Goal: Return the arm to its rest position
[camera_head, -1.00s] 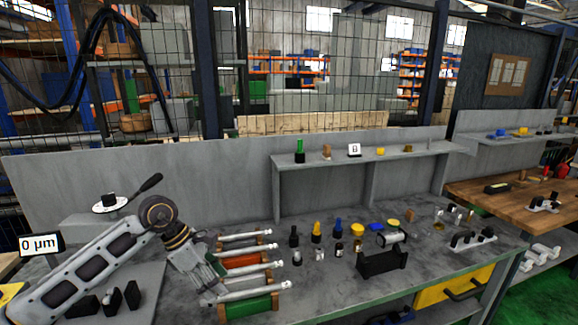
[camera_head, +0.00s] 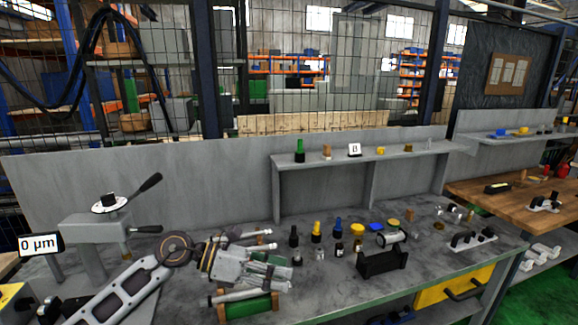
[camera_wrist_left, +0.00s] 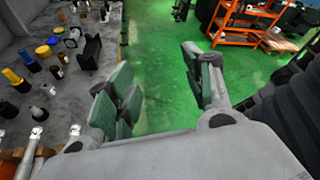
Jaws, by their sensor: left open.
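My left arm comes in from the lower left in the head view. Its gripper (camera_head: 284,272) is over the front of the grey bench, above a rack with silver shafts and a green front block (camera_head: 248,306). In the left wrist view the two fingers of the left gripper (camera_wrist_left: 160,90) stand wide apart with nothing between them. Green floor shows behind them. The gripper hides part of the rack and shafts in the head view. My right gripper is not seen.
A measuring stand (camera_head: 95,230) with a black lever is at the left, beside a "0 µm" display (camera_head: 41,245). Several small bottles stand right of the rack. A black holder (camera_head: 382,262) sits near the front edge. A shelf (camera_head: 365,158) runs behind.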

